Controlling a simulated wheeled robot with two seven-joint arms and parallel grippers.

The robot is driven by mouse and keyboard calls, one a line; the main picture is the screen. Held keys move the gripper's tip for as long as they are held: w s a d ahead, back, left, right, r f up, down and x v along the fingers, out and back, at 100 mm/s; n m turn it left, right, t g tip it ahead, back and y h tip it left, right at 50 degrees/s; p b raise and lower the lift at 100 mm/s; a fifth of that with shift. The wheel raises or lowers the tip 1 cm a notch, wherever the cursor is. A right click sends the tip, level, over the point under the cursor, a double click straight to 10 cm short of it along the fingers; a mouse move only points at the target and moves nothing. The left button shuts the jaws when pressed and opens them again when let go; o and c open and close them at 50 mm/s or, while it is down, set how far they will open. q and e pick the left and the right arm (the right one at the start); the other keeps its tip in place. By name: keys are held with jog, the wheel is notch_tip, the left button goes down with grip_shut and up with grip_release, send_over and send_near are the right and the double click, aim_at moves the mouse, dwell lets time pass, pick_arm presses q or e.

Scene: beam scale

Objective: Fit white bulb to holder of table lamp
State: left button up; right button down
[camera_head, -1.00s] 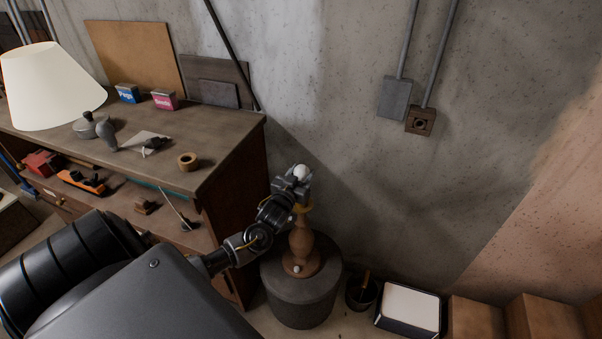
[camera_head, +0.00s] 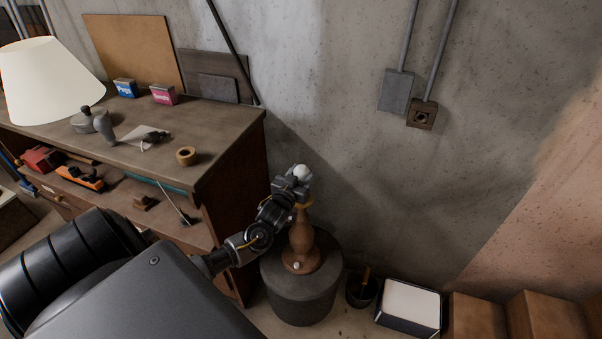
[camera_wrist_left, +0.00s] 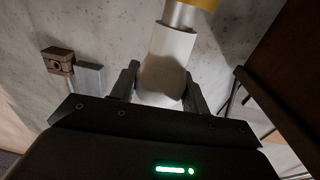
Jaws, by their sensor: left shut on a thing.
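My left gripper (camera_head: 292,181) is shut on the white bulb (camera_head: 301,170) above the table lamp base. In the left wrist view the bulb (camera_wrist_left: 163,76) sits between the two fingers (camera_wrist_left: 160,88), with its silver screw cap (camera_wrist_left: 181,14) pointing toward the yellow holder (camera_wrist_left: 204,3) at the top edge. The cap appears at the holder; how far it is inside I cannot tell. The brown turned lamp base (camera_head: 301,238) stands upright on a round grey drum (camera_head: 302,297). The yellow holder is partly hidden by my gripper in the head view. My right gripper is not in view.
A wooden workbench (camera_head: 225,143) stands left of the lamp, with a white lampshade (camera_head: 48,80), small boxes and a tape roll (camera_head: 187,156) on it. A dark bucket (camera_head: 362,291) and a tray (camera_head: 408,306) are on the floor at right. The wall is behind.

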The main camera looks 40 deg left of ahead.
pick_arm(q)
jog(key=shift+f+b, duration=0.45)
jog(key=shift+f, duration=0.25)
jog(key=shift+f, duration=0.15)
jog(key=o, duration=1.1)
jog(key=shift+c, duration=0.2)
jog(key=shift+s+d+f, duration=0.1)
jog(key=shift+s, duration=0.25)
jog(key=b+v, duration=0.2)
jog(key=v, duration=0.8)
